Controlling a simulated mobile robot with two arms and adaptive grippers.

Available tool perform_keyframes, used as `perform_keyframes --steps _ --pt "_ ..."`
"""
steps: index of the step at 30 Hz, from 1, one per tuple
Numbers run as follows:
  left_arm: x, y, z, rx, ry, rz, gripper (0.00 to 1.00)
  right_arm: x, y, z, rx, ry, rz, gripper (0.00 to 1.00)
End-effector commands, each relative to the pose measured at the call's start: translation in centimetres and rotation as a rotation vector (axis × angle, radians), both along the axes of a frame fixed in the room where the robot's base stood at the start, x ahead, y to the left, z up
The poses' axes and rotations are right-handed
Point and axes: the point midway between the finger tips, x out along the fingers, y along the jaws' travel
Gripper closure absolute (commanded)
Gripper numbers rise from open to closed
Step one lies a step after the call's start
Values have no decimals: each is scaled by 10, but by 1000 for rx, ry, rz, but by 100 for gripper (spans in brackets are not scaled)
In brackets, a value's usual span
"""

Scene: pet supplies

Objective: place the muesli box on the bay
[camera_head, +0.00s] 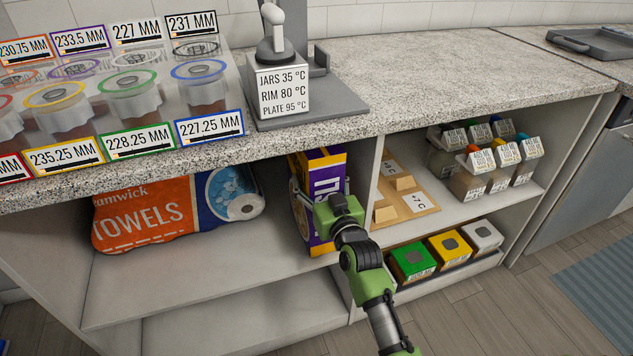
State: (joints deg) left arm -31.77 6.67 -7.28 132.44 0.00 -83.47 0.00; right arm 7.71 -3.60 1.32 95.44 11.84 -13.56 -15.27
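The muesli box (324,172) is purple and yellow and stands upright, slightly tilted, at the front of the shelf under the counter, by the divider. My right gripper (320,190) is at the box's front with its fingers on both sides of it, seemingly shut on it. The gripper and wrist hide part of the box. My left gripper is not in view.
An orange and blue towel pack (150,213) lies left of the box. Spice jars (470,178) stand right of the board, with green, yellow and white boxes (450,246) below. The divider (364,190) separates the compartments. The counter holds labelled jars (130,95) and a grey stand (310,104).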

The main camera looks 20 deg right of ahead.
Motion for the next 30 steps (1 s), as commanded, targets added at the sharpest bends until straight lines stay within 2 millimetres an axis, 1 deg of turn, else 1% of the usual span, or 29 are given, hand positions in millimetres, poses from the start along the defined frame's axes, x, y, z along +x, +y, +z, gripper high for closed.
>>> perform_keyframes --steps 2,8,12,13,14,15,16,25,28,30 --pt "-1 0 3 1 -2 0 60 0 0 1 0 -8 0 75" --pt "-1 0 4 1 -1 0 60 0 0 2 0 -8 0 75" --pt "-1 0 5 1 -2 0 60 0 0 -1 -1 -7 0 75" --pt "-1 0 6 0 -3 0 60 0 0 -5 -1 0 0 33" --pt "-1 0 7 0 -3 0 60 0 0 -4 0 -1 0 26" --pt "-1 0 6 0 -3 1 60 0 0 -4 0 -1 0 15" --pt "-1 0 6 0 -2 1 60 0 0 -4 0 -1 0 13" --pt "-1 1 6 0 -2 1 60 0 0 -4 0 -1 0 13" --pt "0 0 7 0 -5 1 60 0 0 0 1 -2 0 13" --pt "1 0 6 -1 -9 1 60 -8 0 -2 0 1 0 13"
